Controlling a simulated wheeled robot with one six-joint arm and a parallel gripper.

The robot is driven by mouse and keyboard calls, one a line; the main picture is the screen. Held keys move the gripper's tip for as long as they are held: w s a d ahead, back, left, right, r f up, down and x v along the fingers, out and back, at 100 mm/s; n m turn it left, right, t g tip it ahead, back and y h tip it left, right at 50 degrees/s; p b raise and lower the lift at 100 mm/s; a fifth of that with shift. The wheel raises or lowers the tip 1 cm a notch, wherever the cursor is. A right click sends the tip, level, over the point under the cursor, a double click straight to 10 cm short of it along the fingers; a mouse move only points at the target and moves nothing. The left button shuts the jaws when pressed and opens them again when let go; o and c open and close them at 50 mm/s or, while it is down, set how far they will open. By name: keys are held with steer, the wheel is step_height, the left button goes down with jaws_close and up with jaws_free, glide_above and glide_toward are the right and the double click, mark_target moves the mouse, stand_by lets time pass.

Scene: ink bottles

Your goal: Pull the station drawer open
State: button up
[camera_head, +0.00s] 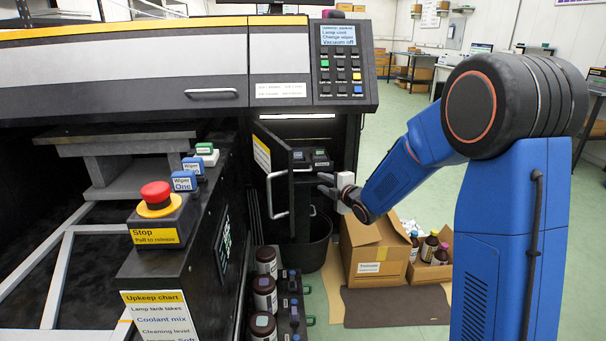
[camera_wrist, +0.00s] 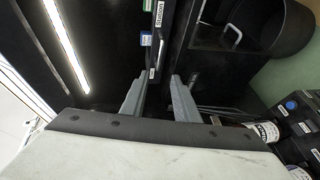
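The black station unit (camera_head: 301,178) is inside the machine's open bay, with small blocks on top. In the wrist view, a dark front carries a white label reading like "Station" (camera_wrist: 143,39); I take this to be the drawer front, and cannot tell how far it is out. A small pale strip, perhaps its handle (camera_wrist: 152,73), lies ahead between the fingertips. My gripper (camera_head: 322,184) is just right of the unit in the head view. In the wrist view my gripper (camera_wrist: 156,88) has its two grey fingers apart with nothing held. Contact cannot be made out.
An open panel with a white handle (camera_head: 271,195) stands left of the station. A black bin (camera_head: 317,243) is below; it also shows in the wrist view (camera_wrist: 285,25). Cardboard boxes (camera_head: 373,252) sit below my arm.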

mark_target(301, 171)
steer(key=x, duration=1.6)
steer(key=shift+w+a+f, duration=0.1)
steer(key=shift+w, duration=0.15)
jaws_close()
